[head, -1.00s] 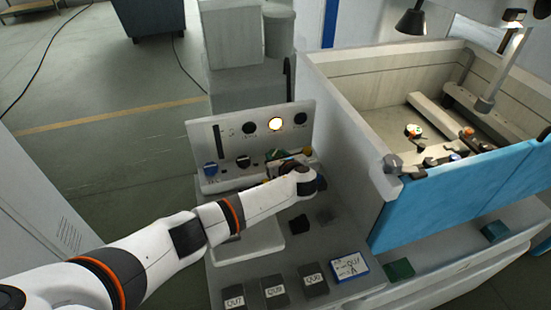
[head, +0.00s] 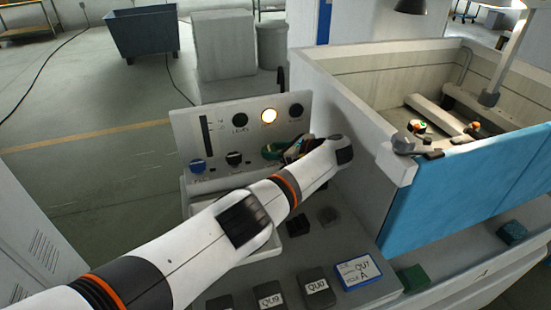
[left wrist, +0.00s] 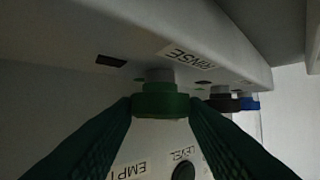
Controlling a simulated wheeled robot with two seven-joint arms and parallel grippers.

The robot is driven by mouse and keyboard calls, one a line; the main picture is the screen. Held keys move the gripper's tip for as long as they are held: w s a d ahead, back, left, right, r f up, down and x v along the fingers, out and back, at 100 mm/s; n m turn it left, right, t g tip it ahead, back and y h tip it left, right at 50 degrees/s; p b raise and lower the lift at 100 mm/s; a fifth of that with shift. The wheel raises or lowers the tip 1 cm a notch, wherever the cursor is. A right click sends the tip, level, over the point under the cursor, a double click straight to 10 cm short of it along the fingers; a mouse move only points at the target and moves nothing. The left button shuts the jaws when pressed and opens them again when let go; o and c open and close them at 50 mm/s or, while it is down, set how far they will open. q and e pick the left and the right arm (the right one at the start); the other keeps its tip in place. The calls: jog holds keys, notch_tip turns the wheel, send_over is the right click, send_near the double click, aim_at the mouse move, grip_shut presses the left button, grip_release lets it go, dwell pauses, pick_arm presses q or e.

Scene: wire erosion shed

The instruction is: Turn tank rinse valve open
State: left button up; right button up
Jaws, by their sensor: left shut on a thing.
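The tank rinse valve is a round green knob (head: 271,152) on the lower front of the grey control panel (head: 222,125). In the left wrist view the green knob (left wrist: 160,104) sits on a short grey stem beside a RINSE label (left wrist: 188,55). My left gripper (head: 290,150) reaches it from the right in the head view, partly hidden behind my own wrist. In the left wrist view its two dark green fingers lie on either side of the knob, shut on it. The knob's exact turn angle cannot be told. My right gripper is not in view.
A blue knob (head: 198,166) and a black knob (head: 234,158) stand left of the green one. A lit lamp (head: 269,115) is above. The tank wall (head: 340,130) rises close on the right. Labelled dark blocks (head: 270,295) and a blue-edged card (head: 358,271) lie in front.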

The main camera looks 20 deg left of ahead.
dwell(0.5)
pick_arm(q)
jog(key=o, duration=1)
jog(key=shift+a, duration=0.1)
jog(key=shift+c, duration=0.2)
jog(key=shift+r, duration=0.1)
notch_tip(320, 180, up, 10)
jog(key=shift+f, duration=0.1)
